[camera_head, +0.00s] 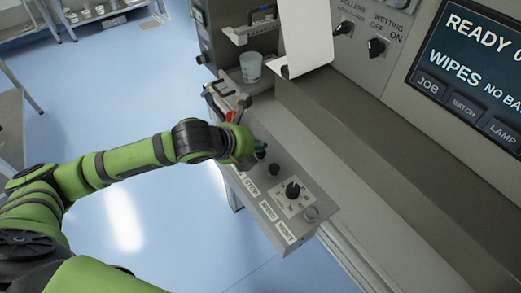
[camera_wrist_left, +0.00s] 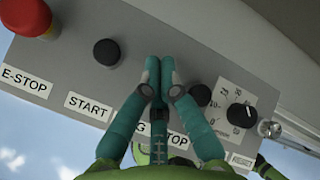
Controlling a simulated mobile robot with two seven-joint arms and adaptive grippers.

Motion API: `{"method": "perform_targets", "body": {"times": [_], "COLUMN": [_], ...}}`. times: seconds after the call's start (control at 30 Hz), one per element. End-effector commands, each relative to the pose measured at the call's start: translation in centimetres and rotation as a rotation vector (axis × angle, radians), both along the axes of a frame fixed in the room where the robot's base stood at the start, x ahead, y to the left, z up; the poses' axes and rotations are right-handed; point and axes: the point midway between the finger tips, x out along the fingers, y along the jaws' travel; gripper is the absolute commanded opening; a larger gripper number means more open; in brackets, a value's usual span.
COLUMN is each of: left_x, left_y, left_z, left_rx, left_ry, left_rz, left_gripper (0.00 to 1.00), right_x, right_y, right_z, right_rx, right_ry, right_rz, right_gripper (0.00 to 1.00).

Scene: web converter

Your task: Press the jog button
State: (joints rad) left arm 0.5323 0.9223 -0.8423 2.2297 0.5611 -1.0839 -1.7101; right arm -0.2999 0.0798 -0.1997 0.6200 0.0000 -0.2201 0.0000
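The grey control panel (camera_head: 318,192) carries a row of buttons; it fills much of the left wrist view (camera_wrist_left: 75,60). My left gripper (camera_wrist_left: 160,65) has its two teal fingers together, tips over the panel between the black START button (camera_wrist_left: 107,52) and the black STOP button (camera_wrist_left: 200,95). The label under the fingers is mostly covered; only a "G" (camera_wrist_left: 139,128) shows. The jog button itself is hidden behind the fingertips, and I cannot tell whether they touch it. In the head view the left gripper (camera_head: 252,158) is at the panel. My right gripper is not in view.
A red E-STOP button (camera_wrist_left: 32,15) sits at the panel's left end. A rotary knob (camera_head: 293,190) is at its right end. A white cup (camera_head: 251,67) stands behind the panel. A screen (camera_head: 470,75) reading READY is at the upper right. Blue floor is open at left.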

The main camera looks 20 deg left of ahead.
Motion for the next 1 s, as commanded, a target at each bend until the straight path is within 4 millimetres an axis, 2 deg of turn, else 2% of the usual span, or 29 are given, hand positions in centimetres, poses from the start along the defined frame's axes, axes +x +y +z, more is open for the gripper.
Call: {"method": "perform_targets", "body": {"times": [0.6, 1.0], "left_x": [-0.03, -0.04], "left_y": [0.04, 0.04], "left_z": [-0.87, -0.43], "left_rx": [0.001, 0.002], "left_ry": [0.002, 0.003], "left_rz": [0.001, 0.001], "left_gripper": [0.0, 0.0], "right_x": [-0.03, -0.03], "right_y": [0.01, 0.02], "right_z": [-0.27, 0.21], "right_rx": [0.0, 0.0], "right_ry": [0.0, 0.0], "right_rz": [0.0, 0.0], "right_gripper": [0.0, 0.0]}}
